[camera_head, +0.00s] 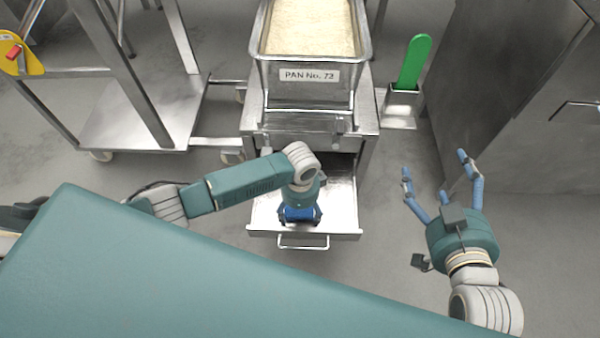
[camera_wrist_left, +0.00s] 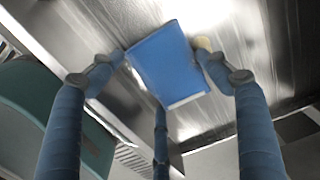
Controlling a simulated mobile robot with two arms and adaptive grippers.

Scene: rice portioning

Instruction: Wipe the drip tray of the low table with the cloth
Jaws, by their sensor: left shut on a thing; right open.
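The drip tray (camera_head: 342,205) is a shiny metal drawer pulled out from under the low table (camera_head: 367,115), with a handle at its front. My left gripper (camera_head: 299,214) reaches down into the tray near its front middle. It is shut on the blue cloth (camera_wrist_left: 168,65), which lies flat between its fingers against or just above the metal in the left wrist view. In the head view my wrist hides most of the cloth. A small pale yellowish patch (camera_wrist_left: 204,44) shows beside one fingertip; I cannot tell what it is. My right gripper (camera_head: 434,165) is open and empty, right of the tray.
A metal pan of rice labelled "PAN No. 72" (camera_head: 310,75) stands on the low table. A green-handled tool (camera_head: 413,62) stands in a metal holder at its right. A wheeled metal rack (camera_head: 135,110) is at the left, a steel cabinet (camera_head: 520,90) at the right.

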